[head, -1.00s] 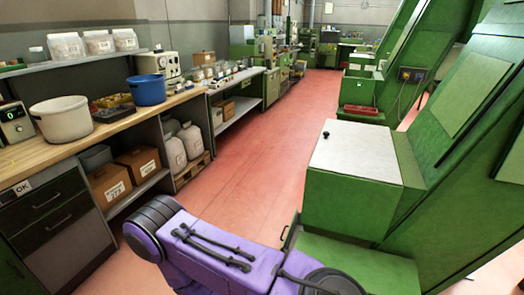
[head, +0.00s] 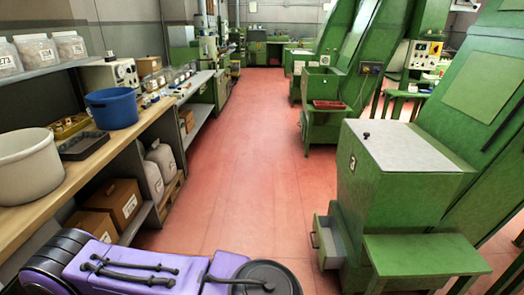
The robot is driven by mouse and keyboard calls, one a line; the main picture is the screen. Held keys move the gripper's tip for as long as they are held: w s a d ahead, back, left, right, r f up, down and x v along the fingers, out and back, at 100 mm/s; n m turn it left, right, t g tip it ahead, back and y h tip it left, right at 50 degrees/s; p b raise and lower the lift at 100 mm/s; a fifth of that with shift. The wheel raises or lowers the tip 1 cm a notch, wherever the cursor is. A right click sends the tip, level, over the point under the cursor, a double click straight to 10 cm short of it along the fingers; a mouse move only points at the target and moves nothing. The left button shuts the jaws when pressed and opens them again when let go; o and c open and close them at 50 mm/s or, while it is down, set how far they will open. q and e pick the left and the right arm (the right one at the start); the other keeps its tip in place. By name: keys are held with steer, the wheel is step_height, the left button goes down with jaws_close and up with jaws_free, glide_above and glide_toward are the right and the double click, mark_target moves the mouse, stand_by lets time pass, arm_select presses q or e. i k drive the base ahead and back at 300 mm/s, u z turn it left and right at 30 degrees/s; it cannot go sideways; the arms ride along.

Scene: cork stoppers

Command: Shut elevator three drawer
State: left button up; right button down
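A green elevator machine (head: 400,185) with a pale grey top lid stands at the right. Neither of my grippers shows.
Red floor (head: 235,160) is clear down the aisle. A wooden workbench (head: 115,160) with a white tub (head: 25,170) and a blue bucket (head: 112,108) runs along the left. A green step (head: 425,255) juts from the machine's front. Another green machine with a red tray (head: 328,104) stands farther back.

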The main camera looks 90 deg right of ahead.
mark_target(329, 257)
steer(key=u, duration=0.05)
steer(key=i, duration=0.15)
steer(key=z, duration=3.15)
steer(key=k, duration=0.6)
steer(key=u, duration=0.35)
steer(key=i, duration=2.55)
steer(key=z, duration=1.9)
